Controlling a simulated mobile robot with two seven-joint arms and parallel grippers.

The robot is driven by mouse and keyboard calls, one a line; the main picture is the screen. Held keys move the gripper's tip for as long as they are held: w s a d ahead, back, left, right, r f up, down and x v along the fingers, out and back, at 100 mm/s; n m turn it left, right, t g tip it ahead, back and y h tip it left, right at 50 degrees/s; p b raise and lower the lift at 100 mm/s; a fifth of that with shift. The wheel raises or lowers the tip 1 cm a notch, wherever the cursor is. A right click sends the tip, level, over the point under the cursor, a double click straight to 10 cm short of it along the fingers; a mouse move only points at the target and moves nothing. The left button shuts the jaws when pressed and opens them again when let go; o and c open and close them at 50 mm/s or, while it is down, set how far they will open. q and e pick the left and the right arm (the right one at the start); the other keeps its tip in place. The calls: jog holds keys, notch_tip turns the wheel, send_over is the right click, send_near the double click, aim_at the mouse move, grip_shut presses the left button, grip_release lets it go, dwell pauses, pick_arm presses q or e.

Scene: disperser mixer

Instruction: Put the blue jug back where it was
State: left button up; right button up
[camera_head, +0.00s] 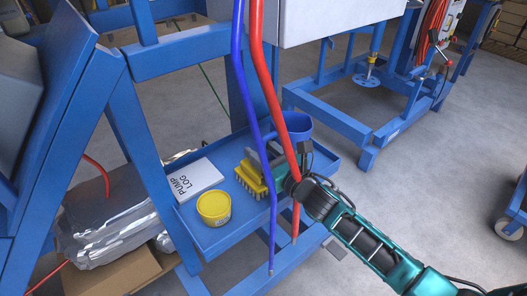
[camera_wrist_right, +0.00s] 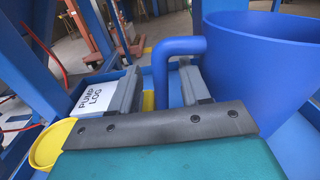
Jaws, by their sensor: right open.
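The blue jug (camera_head: 297,124) stands upright on the blue tray shelf (camera_head: 225,238), at its back right corner in the head view. In the right wrist view the jug (camera_wrist_right: 258,55) fills the right side, and its handle (camera_wrist_right: 162,72) shows between the two finger pads. My right gripper (camera_wrist_right: 160,82) is open, with one finger on each side of the handle. In the head view my right gripper (camera_head: 280,163) is beside the jug, partly hidden by the red hose. My left gripper is in neither view.
A yellow tub (camera_head: 214,206), a PUMP LOG book (camera_head: 195,179) and a yellow brush (camera_head: 248,181) lie on the tray. A red hose (camera_head: 270,85) and a blue hose (camera_head: 246,90) hang in front of it. A foil-covered bundle (camera_head: 105,225) lies at left.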

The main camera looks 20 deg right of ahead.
jog(key=shift+r+p, duration=0.45)
jog(key=shift+r, duration=0.1)
jog(key=v, duration=1.2)
jog(key=s+a+f+n+g+h, duration=0.1)
jog(key=s+a+f+n+g, duration=0.2)
jog(key=n, duration=1.4)
jog(key=s+a+f+n+g+h, duration=0.1)
jog(key=s+a+f+n+g, duration=0.2)
jog(key=n, duration=1.5)
jog(key=s+f, duration=0.3)
jog(key=f, duration=0.2)
jog(key=shift+s+a+h+p, duration=0.3)
jog(key=shift+s+a+h, duration=0.1)
